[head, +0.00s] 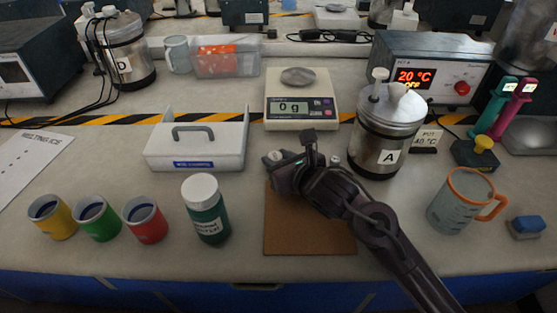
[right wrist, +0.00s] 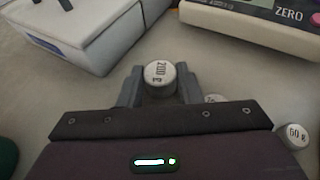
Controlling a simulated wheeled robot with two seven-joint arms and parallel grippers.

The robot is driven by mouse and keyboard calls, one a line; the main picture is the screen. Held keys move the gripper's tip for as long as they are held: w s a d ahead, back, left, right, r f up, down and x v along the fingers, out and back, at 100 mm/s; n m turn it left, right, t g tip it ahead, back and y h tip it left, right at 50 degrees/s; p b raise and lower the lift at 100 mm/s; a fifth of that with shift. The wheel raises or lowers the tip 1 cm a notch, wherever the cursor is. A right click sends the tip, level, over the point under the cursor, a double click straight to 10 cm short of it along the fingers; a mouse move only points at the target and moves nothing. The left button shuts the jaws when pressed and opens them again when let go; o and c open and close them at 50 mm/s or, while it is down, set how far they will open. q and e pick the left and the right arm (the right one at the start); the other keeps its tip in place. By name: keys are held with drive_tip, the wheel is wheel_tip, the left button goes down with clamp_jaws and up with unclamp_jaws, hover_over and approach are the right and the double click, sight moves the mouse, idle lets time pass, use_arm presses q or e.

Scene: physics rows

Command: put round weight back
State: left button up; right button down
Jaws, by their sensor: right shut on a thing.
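My right gripper (head: 278,168) is shut on a round metal weight (right wrist: 160,74), whose pale top reads 200 g in the right wrist view. The weight sits upright between the two fingertips; it also shows in the head view (head: 274,157). The gripper is in front of the scale (head: 302,117), which reads 0 g and has a bare grey pan. A second small weight (right wrist: 292,136) with a pale marked top stands to the right in the right wrist view. Another weight (right wrist: 213,98) is mostly hidden behind the gripper. My left gripper is not in view.
A white lidded box (head: 197,150) with a grey handle stands left of the gripper. A brown mat (head: 308,238) lies below my arm. A green bottle (head: 206,210) stands at left, steel canister A (head: 386,135) at right. An orange-rimmed jug (head: 460,203) stands farther right.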

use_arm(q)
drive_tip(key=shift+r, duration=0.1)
use_arm(e)
drive_tip(key=c, duration=1)
unclamp_jaws()
drive_tip(key=shift+c, duration=0.2)
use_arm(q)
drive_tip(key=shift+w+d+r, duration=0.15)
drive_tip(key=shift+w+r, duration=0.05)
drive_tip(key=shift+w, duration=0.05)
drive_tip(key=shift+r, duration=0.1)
use_arm(e)
drive_tip(key=shift+r, duration=0.1)
